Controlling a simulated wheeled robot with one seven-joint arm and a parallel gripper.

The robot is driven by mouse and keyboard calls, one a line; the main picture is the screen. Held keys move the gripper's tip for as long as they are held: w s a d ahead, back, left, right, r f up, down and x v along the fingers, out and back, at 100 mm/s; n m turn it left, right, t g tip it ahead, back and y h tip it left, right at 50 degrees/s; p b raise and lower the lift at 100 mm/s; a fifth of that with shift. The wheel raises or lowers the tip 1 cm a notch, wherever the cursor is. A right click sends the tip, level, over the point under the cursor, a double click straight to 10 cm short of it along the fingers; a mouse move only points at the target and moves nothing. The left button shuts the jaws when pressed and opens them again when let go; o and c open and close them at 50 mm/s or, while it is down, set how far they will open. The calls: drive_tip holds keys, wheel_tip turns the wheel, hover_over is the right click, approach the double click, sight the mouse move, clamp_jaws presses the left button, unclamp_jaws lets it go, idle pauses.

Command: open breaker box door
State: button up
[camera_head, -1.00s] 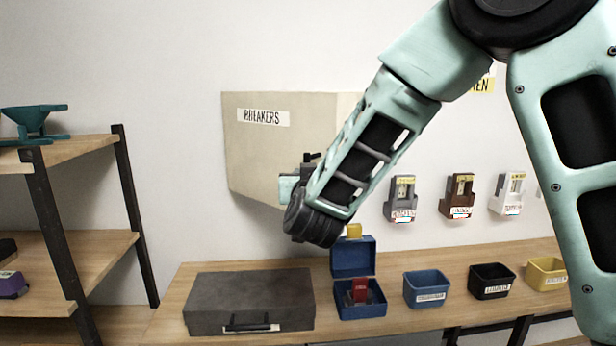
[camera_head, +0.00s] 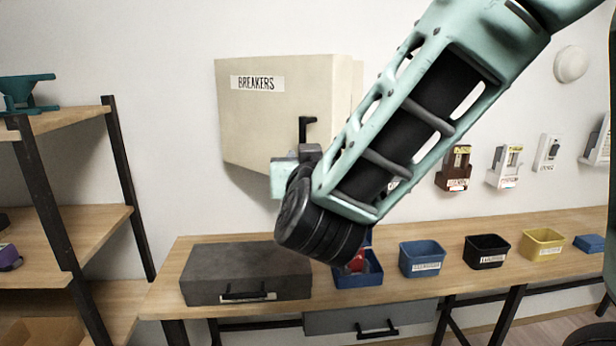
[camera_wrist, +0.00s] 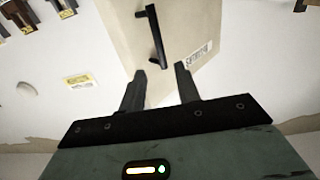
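The breaker box (camera_head: 275,115) is a cream box on the wall with a "BREAKERS" label on its front door. Its door looks shut. A black bar handle (camera_head: 306,130) stands near the right edge of the door. In the wrist view the handle (camera_wrist: 154,36) is ahead of my gripper (camera_wrist: 158,74), with the door (camera_wrist: 185,35) around it. The two dark fingers are apart with nothing between them, and the handle lies beyond their tips.
Below, a wooden bench (camera_head: 405,285) holds a grey case (camera_head: 246,273), a blue box (camera_head: 358,272) and several small bins. A shelf unit (camera_head: 70,225) stands at left. Small devices (camera_head: 454,168) hang on the wall at right. The wall around the box's left is clear.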

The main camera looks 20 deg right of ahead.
drive_tip(key=shift+b+v, duration=0.3)
drive_tip(key=shift+v, duration=2.05)
